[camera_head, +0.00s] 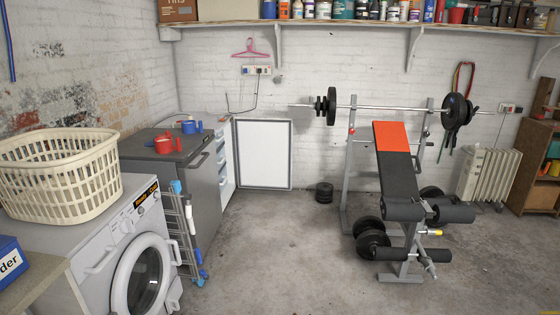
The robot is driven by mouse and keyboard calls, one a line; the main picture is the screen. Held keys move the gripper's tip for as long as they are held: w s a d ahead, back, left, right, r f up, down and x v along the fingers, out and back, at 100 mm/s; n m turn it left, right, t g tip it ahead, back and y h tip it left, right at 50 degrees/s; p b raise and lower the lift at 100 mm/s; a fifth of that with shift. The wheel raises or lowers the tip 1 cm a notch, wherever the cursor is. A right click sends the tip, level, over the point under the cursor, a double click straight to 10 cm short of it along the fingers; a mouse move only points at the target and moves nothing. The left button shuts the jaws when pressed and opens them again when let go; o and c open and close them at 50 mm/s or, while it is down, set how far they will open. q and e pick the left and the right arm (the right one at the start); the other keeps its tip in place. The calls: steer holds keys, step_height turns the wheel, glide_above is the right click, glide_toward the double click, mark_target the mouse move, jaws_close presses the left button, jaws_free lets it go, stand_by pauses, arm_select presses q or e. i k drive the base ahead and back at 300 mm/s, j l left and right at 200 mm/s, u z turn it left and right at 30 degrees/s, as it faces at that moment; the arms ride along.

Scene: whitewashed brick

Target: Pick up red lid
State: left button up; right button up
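A small red object (165,145) stands on the dark top of a grey appliance (150,147) at the left of the middle. It looks round with a part sticking out to the right, and it may be the red lid, but it is too small to tell for sure. A similar blue object (190,127) stands just behind it to the right. Nothing visibly covers the red object. Neither of my grippers is in view.
A white washing machine (100,255) with a cream laundry basket (62,180) stands in front of the grey appliance. A folded ladder-like frame (183,230) leans beside it. A weight bench (395,160) stands right. The concrete floor (270,260) between is clear.

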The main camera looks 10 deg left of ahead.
mark_target(167, 133)
steer(key=i, duration=1.65)
steer(key=i+u, duration=0.15)
steer(key=i, duration=0.7)
steer(key=i+u, duration=0.2)
steer(key=i, duration=0.65)
steer(key=i+u, duration=0.1)
steer(key=i, duration=0.45)
steer(key=i+l+u, duration=0.1)
steer(key=i, duration=0.45)
steer(key=i+l+u, duration=0.1)
steer(key=i, duration=0.45)
steer(key=l, duration=0.1)
